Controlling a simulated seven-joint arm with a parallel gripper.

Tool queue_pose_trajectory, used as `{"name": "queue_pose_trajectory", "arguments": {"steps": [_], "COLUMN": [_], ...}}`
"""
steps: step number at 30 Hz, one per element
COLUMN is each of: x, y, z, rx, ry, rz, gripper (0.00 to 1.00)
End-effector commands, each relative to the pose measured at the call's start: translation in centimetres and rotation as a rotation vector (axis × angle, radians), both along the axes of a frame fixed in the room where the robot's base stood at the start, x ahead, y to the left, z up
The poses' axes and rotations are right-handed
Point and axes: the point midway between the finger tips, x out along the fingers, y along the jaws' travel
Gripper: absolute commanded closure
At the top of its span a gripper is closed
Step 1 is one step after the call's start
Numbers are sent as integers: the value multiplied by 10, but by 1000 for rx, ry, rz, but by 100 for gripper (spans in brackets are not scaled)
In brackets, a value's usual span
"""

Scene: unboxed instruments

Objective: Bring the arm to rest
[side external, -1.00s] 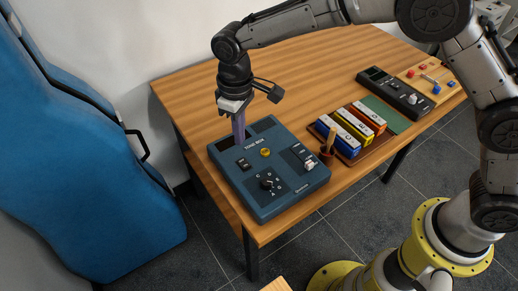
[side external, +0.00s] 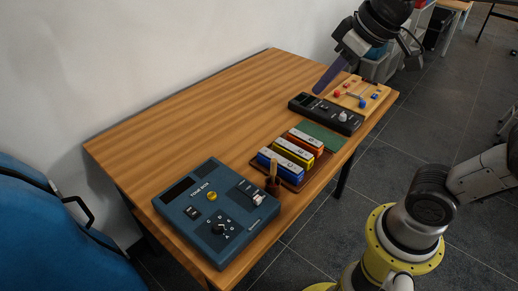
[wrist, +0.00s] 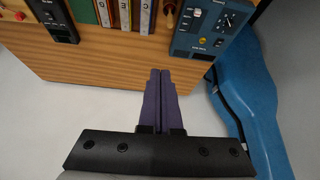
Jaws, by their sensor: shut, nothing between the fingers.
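My gripper (side external: 319,87) hangs in the air at the upper right of the side external view, in front of the table's far right part. Its purple fingers are together, pointing down and to the left, with nothing between them. In the wrist view the fingers (wrist: 160,76) are also closed, seen over the table's edge. How high they are above the table I cannot tell exactly. My upper arm links are mostly out of the side external frame.
The wooden table (side external: 190,125) carries a blue tone box (side external: 236,204), coloured chime bars (side external: 293,154), a black device (side external: 330,111) and a wooden board with knobs (side external: 357,93). A blue case (side external: 40,230) stands at left. The table's back left is clear.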

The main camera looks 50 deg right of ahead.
Motion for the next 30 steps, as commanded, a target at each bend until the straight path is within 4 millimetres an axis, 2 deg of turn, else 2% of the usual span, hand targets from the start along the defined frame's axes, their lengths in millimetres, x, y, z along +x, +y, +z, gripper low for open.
{"name": "queue_pose_trajectory", "arguments": {"steps": [1,3,6,9,13,30], "x": [-22,-47,-73,-87,-92,-92], "y": [-8,-14,-19,-19,-19,-19], "z": [-6,-19,-40,-60,-74,-74], "rx": [1,1,1,-1,-2,-2], "ry": [-21,-36,-40,-19,10,10], "rz": [-26,-51,-72,-72,-70,-70], "gripper": [100,100,100,100,100,100]}}
